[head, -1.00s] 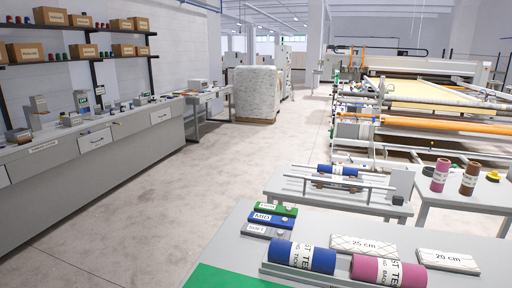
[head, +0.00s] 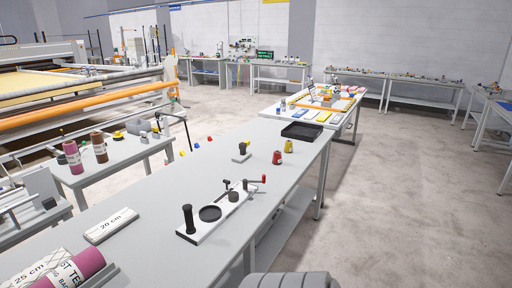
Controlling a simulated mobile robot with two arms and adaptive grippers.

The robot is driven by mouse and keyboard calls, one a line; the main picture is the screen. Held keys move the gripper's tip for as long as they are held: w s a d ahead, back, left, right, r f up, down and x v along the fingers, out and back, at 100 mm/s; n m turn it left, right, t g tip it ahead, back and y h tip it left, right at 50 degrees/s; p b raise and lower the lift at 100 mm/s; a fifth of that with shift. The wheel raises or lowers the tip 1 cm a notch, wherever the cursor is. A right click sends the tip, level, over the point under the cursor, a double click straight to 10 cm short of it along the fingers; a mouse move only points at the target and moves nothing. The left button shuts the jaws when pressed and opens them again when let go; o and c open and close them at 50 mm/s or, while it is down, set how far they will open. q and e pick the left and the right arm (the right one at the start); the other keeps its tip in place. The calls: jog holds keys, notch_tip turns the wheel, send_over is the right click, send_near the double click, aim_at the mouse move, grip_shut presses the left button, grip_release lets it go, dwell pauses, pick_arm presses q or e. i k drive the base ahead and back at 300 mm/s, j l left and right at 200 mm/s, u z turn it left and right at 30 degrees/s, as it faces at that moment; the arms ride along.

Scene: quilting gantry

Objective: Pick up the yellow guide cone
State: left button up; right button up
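A small yellow cone-shaped piece (head: 289,146) stands upright on the long grey table (head: 160,205), near its right edge towards the far end. A similar red piece (head: 277,158) stands just in front of it, to the left. Neither of my grippers is in view.
A black tray (head: 301,131) lies behind the yellow piece. A small black-knobbed block (head: 242,151) stands to its left. A white fixture with black posts (head: 212,213) is nearer. A white 20 cm block (head: 111,225) lies at the left. Open floor (head: 400,200) lies right of the table.

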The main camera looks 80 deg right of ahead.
aim_at(288, 148)
jog(key=z, duration=2.75)
jog(key=u, duration=0.45)
jog(key=i+l+u, duration=0.2)
jog(key=l+u, duration=0.15)
jog(key=i+l+u, duration=0.1)
jog(key=l+u, duration=0.25)
jog(key=i+l+u, duration=0.1)
jog(key=l+u, duration=0.3)
jog(key=l, duration=0.15)
jog(key=l+u, duration=0.35)
jog(key=l, duration=0.1)
